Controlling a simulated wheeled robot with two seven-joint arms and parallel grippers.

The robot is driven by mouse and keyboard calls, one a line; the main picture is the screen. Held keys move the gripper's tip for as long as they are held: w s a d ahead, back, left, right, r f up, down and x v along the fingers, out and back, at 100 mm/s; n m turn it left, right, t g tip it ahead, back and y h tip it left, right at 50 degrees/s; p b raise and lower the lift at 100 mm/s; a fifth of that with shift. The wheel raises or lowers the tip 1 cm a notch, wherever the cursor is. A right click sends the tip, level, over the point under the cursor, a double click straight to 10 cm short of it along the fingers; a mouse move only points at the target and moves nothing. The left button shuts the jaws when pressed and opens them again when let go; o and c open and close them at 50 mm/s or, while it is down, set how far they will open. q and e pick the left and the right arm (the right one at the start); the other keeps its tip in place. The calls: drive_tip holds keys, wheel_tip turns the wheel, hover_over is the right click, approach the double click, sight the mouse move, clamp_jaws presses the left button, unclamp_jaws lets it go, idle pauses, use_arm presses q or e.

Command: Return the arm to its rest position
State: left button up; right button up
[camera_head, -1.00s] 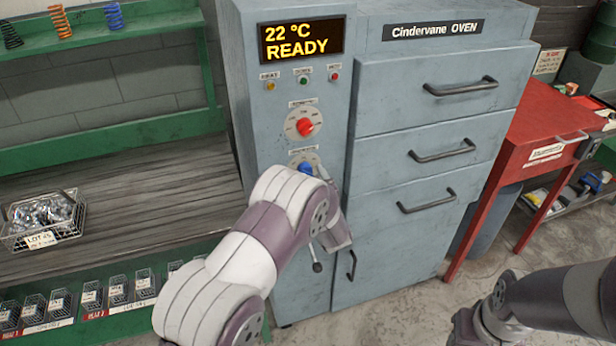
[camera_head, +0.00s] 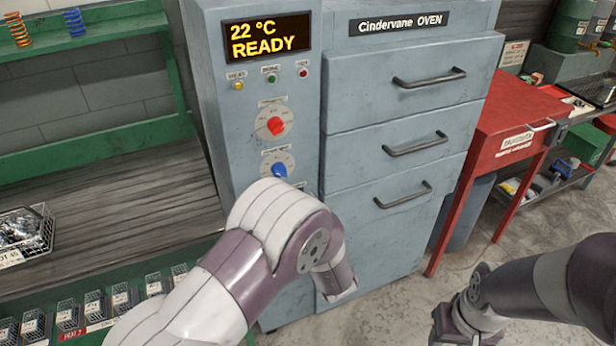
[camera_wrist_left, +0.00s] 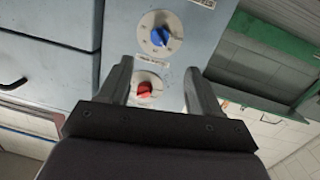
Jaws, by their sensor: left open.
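My left arm comes in from the left in the head view and bends in front of the oven's (camera_head: 400,75) control column. My left gripper is hidden behind the forearm there. In the left wrist view my left gripper (camera_wrist_left: 155,85) is open and empty, its two fingers apart, facing the oven panel. A red knob (camera_wrist_left: 144,89) shows between the fingers and a blue knob (camera_wrist_left: 160,36) above them. I cannot tell how far the fingers are from the panel. My right arm (camera_head: 530,285) is at the lower right; its gripper's fingers do not show clearly.
The display (camera_head: 265,38) reads 22 °C READY. Three closed drawers with handles (camera_head: 430,78) face me. A red table (camera_head: 510,125) stands to the right. At left, a wire basket (camera_head: 28,232) with metal parts sits on the bench, above several small baskets (camera_head: 95,305).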

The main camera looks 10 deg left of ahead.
use_arm(q)
drive_tip(key=s+d+f+m+g+h, duration=0.6)
drive_tip(key=s+d+f+g+h, duration=0.15)
drive_tip(key=f+h, duration=0.2)
drive_tip(key=s+a+r+g, duration=0.3)
drive_tip(key=s+a, duration=0.3)
drive_tip(key=s, duration=0.2)
drive_tip(key=s+a+r+m+g+y, duration=0.1)
drive_tip(key=s+a+r+g, duration=0.2)
drive_tip(key=s+a, duration=0.4)
drive_tip(key=shift+s+a+r+p, duration=0.15)
drive_tip(key=shift+s+r+p, duration=0.2)
drive_tip(key=shift+s+r, duration=0.2)
